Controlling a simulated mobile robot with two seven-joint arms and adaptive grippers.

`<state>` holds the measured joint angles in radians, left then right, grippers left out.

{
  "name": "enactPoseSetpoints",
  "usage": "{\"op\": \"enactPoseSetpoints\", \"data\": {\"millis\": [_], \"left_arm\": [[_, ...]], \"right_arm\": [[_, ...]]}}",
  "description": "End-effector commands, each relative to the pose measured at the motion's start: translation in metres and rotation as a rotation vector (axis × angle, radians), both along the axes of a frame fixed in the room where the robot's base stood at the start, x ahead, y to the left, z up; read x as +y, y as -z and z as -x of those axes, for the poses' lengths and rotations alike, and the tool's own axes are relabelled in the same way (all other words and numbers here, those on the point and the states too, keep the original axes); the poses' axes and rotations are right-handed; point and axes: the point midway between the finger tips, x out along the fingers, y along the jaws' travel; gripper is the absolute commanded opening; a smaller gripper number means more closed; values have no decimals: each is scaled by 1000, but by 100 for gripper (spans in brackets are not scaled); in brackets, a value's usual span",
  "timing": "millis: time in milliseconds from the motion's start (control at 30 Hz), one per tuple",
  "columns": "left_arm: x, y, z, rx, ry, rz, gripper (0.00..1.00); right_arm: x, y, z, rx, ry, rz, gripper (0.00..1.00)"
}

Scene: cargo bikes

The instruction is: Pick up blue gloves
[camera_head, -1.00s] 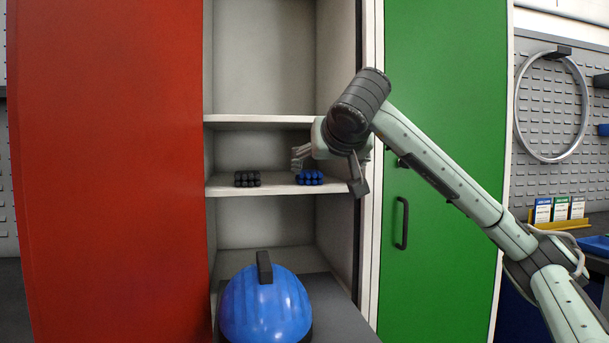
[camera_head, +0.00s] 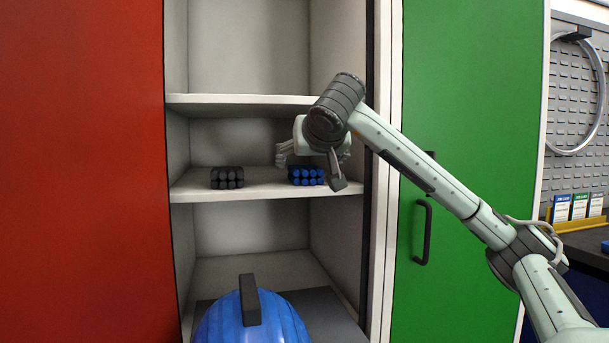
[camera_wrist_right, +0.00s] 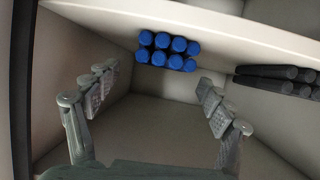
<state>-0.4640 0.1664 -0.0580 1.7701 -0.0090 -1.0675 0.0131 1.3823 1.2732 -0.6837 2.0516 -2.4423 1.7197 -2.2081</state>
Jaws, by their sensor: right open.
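The blue gloves (camera_head: 307,176) are a small bundle of blue rolls on the middle shelf of the open cabinet, near its right wall. In the wrist view their round blue ends (camera_wrist_right: 168,50) show at the shelf edge, above and between the spread fingers. My right gripper (camera_head: 311,164) is open and empty in front of that shelf, with one finger to each side of the gloves in the head view. The wrist view also shows the open right gripper (camera_wrist_right: 157,92), apart from the gloves. My left gripper is not in view.
A similar black bundle (camera_head: 227,178) lies left on the same shelf (camera_head: 265,191). An upper shelf (camera_head: 240,100) is close above. A blue helmet-like object (camera_head: 252,318) sits below. Red (camera_head: 80,170) and green (camera_head: 470,120) doors flank the cabinet.

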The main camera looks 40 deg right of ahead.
Motion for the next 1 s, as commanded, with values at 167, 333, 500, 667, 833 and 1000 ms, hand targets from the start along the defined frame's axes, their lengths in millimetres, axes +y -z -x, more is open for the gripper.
{"op": "enactPoseSetpoints", "data": {"millis": [167, 333, 500, 667, 833, 1000], "left_arm": [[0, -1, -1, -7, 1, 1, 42], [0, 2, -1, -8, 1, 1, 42], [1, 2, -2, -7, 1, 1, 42], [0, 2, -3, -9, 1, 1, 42], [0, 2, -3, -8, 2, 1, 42], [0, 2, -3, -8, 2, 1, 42]], "right_arm": [[-14, 13, -22, 4, 2, -2, 81], [-22, 18, -33, 1, 1, -2, 81], [-22, 18, -34, 0, 0, -1, 81], [-22, 18, -33, 1, 1, -1, 69], [-22, 18, -33, 1, 1, -1, 48], [-22, 18, -33, 1, 1, -1, 26]]}}
